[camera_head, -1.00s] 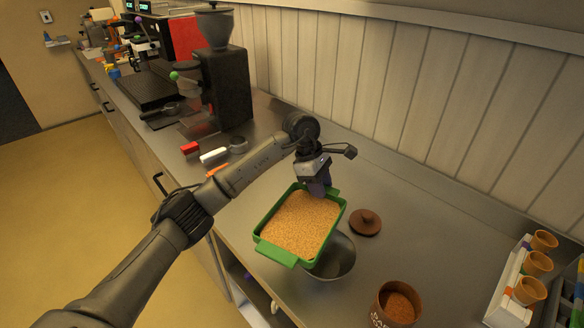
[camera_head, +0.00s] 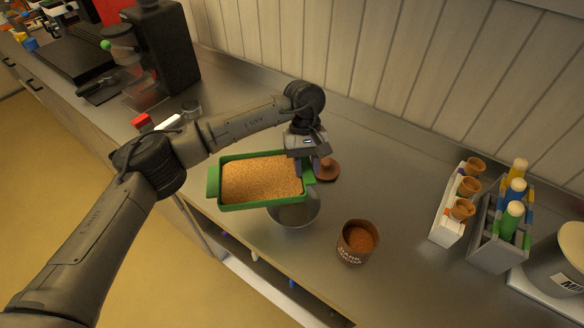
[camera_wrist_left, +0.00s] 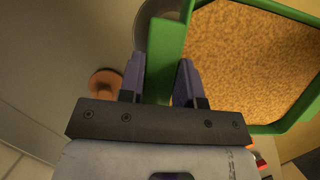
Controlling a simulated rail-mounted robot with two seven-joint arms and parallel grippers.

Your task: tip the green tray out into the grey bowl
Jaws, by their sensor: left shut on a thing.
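The green tray (camera_head: 212,183) is full of tan crumbs (camera_head: 262,179) and looks about level. My left gripper (camera_head: 312,162) is shut on the handle at its right end. In the left wrist view the two fingers (camera_wrist_left: 160,82) sit on either side of the green handle (camera_wrist_left: 163,60). The tray is held above the counter, partly over the grey bowl (camera_head: 296,211). The bowl stands below the tray's right part, and its far side is hidden by the tray. My right gripper is not in view.
A dark cocoa tin (camera_head: 356,243) stands right of the bowl, and a brown lid (camera_head: 327,170) lies behind it. A white cup rack (camera_head: 450,215) and a bottle caddy (camera_head: 497,240) stand further right. A coffee grinder (camera_head: 165,50) is at the back left.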

